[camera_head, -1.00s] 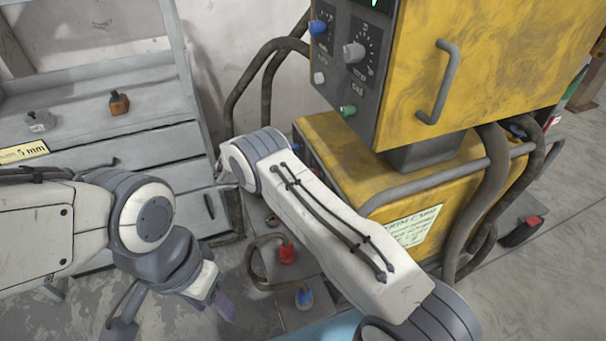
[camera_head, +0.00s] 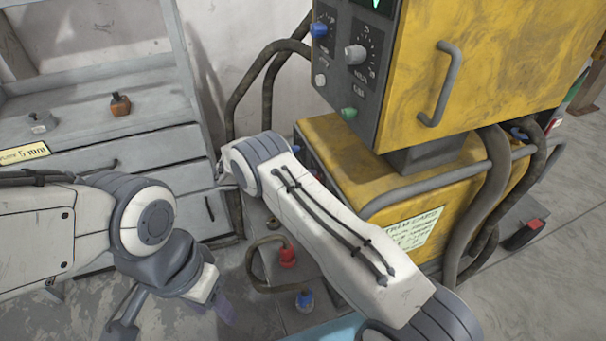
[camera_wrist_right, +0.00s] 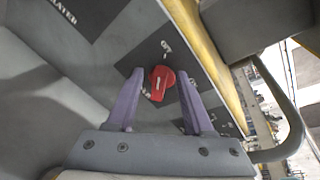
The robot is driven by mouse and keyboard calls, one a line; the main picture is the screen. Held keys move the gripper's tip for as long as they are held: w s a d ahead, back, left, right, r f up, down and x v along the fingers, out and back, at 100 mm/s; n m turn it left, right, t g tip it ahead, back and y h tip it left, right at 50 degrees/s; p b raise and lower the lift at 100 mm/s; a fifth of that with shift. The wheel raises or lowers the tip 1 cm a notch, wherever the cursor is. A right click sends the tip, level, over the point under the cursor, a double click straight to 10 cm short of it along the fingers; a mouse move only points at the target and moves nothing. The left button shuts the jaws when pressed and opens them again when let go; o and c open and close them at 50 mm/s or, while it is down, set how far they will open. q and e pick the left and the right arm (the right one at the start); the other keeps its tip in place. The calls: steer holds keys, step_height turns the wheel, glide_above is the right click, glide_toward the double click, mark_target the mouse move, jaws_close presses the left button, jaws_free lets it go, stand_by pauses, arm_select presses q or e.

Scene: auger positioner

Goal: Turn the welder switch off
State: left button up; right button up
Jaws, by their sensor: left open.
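The red rotary switch (camera_wrist_right: 162,80) with a white mark sits on a dark panel of the welder, in the right wrist view. A white marking (camera_wrist_right: 166,46) is above it on the panel. My right gripper (camera_wrist_right: 160,88) is open, with one purple finger on each side of the switch; contact cannot be told. The yellow welder (camera_head: 350,165) stands at the centre right in the head view, where the switch and my right gripper are hidden. My left gripper (camera_head: 222,306) is open and empty low on the left, with only part of its fingers showing.
A yellow control box (camera_head: 490,60) with knobs sits above the welder. Thick hoses (camera_head: 490,190) and a grey rail (camera_head: 420,185) run along its side. Red (camera_head: 287,257) and blue (camera_head: 304,299) connectors are low in front. A grey drawer cabinet (camera_head: 150,150) stands at the left.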

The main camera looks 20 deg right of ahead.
steer(key=shift+a, duration=0.1)
steer(key=v, duration=1)
steer(key=shift+a, duration=0.1)
